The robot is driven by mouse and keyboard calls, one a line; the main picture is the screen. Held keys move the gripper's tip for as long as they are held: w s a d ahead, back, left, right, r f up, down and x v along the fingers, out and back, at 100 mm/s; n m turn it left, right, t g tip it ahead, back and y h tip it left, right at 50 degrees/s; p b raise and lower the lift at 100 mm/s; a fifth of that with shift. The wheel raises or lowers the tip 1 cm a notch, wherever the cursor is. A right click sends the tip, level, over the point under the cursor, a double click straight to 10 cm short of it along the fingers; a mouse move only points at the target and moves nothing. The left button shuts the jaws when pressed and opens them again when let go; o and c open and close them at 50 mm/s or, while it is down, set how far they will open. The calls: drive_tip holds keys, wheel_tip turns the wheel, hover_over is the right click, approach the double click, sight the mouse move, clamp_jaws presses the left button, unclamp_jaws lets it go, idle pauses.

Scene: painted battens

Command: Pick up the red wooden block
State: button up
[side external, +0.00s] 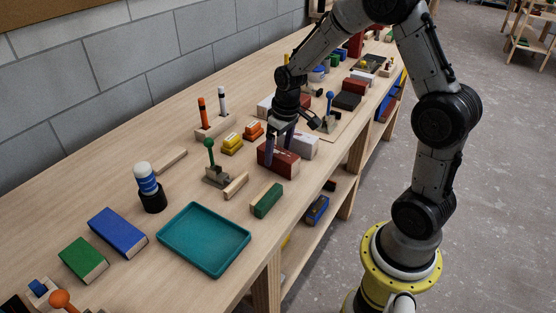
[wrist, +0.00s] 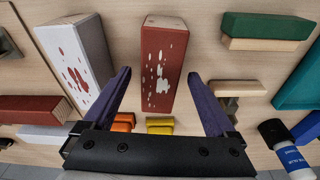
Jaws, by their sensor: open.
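The red wooden block (side external: 281,162) with white paint flecks lies on the bench top. In the wrist view the red block (wrist: 164,62) is at upper middle, pointing lengthwise away from the palm. My gripper (wrist: 160,73) is open, with one purple finger to the left and one to the right of the block, and a gap shows on each side. In the side view my gripper (side external: 277,147) is down at the block, and its fingers overlap part of it. I cannot tell whether the fingertips are lower than the block's top.
A white block with red flecks (wrist: 75,62) lies close on the left in the wrist view. A green block (wrist: 264,27) on a wooden batten is to the right. Yellow (side external: 232,144) and orange (side external: 253,131) pieces sit nearby. A teal tray (side external: 204,238) is nearer the camera.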

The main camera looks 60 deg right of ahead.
clamp_jaws()
idle(0.3)
drive_tip(key=shift+r, duration=0.1)
